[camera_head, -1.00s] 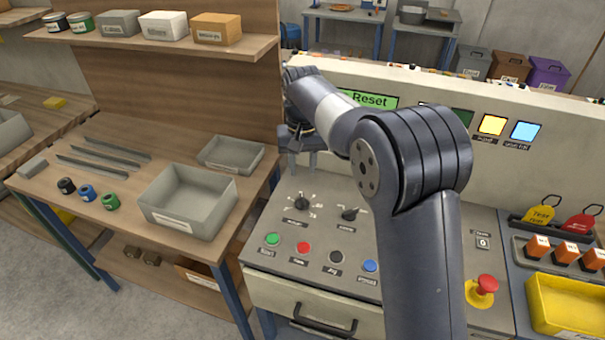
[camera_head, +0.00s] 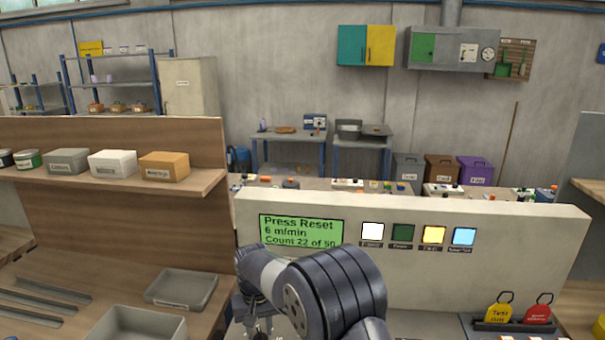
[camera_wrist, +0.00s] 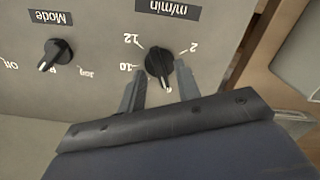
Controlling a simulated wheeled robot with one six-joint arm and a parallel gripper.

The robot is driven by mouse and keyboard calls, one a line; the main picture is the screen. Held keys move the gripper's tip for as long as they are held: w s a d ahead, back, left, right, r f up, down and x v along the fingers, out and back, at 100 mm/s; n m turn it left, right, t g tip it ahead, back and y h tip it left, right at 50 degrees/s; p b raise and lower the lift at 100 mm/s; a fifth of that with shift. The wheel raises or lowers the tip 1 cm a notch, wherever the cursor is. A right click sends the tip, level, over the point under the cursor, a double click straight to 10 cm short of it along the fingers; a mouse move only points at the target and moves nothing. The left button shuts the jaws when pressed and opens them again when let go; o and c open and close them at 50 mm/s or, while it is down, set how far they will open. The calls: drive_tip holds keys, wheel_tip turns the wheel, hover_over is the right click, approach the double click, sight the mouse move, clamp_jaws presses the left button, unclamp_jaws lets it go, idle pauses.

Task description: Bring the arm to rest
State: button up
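My gripper (camera_wrist: 158,78) is open in the wrist view, with its two fingers apart on either side of the black m/min knob (camera_wrist: 158,62). Gaps show between the knob and the fingers; I cannot tell how far above the panel the tips are. The black Mode knob (camera_wrist: 55,54) is to the left, clear of the fingers. In the head view my arm (camera_head: 325,290) reaches in from the bottom, in front of the machine's upright panel (camera_head: 540,235); the fingers are not clearly visible there.
The green display (camera_head: 301,230) reads "Press Reset, 6 m/min, Count 22 of 50". Beside it the white (camera_head: 372,231), yellow (camera_head: 433,235) and blue (camera_head: 464,236) lamps look bright; the green lamp (camera_head: 402,232) is dark. A wooden bench with grey trays (camera_head: 181,289) stands at left.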

drive_tip(key=shift+f, duration=0.5)
